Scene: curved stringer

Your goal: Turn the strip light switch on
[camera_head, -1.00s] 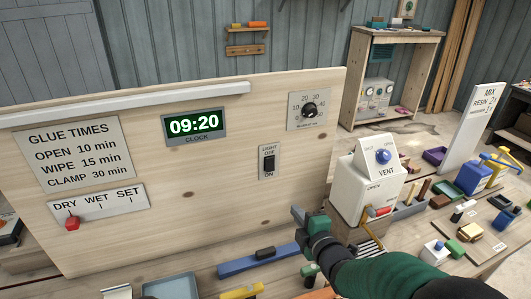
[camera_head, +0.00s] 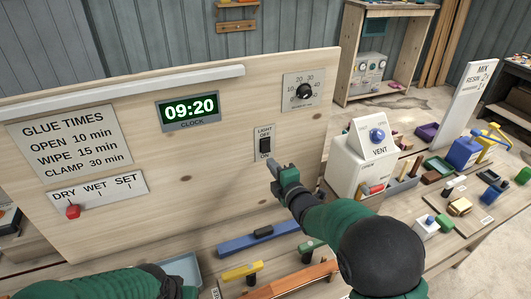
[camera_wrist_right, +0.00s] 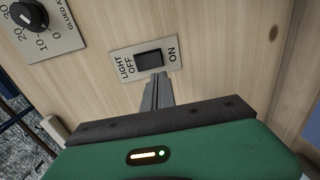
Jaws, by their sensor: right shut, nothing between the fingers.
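The light switch (camera_head: 265,145) is a black rocker on a pale plate marked LIGHT, OFF and ON, set in the upright wooden panel. In the right wrist view the rocker (camera_wrist_right: 149,59) shows close up, with OFF to its left and ON to its right. My right gripper (camera_head: 273,165) is shut and empty, its tips just below the switch plate in the head view. In the right wrist view the fingertips (camera_wrist_right: 158,77) overlap the lower edge of the plate; I cannot tell if they touch. My left arm shows at the bottom left, but its gripper is not visible. The strip light (camera_head: 130,91) bar runs along the panel top and looks unlit.
A dial (camera_head: 304,91) is above and right of the switch. The green clock (camera_head: 189,109) is to its left. A blue tool (camera_head: 255,237) and a yellow one (camera_head: 242,270) lie below on the bench.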

